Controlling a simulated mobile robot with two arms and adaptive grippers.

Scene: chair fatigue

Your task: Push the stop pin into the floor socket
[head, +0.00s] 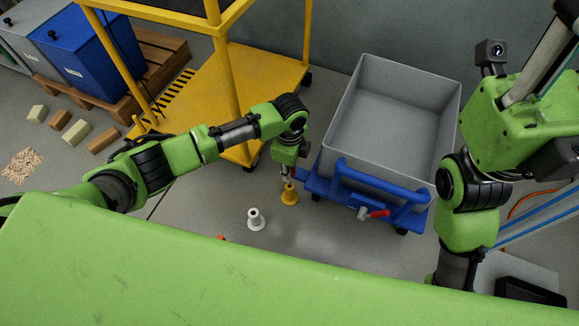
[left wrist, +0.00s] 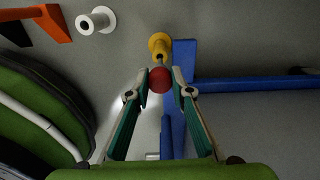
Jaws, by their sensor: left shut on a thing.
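The stop pin shows in the left wrist view as a red ball knob (left wrist: 159,80) with a short thin shank. My left gripper (left wrist: 159,88) is shut on it, with the knob between the fingertips. The shank points to the hole of a yellow floor socket (left wrist: 158,45); I cannot tell how far the tip is inside. In the head view my left gripper (head: 287,173) hangs directly above the yellow socket (head: 290,194), and the pin is mostly hidden by the fingers. My right gripper is not in view.
A white socket (head: 255,218) stands left of the yellow one. A blue cart (head: 340,192) with a grey bin (head: 408,115) and a red-handled part (head: 375,213) stands close on the right. A yellow platform trolley (head: 205,95) is behind.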

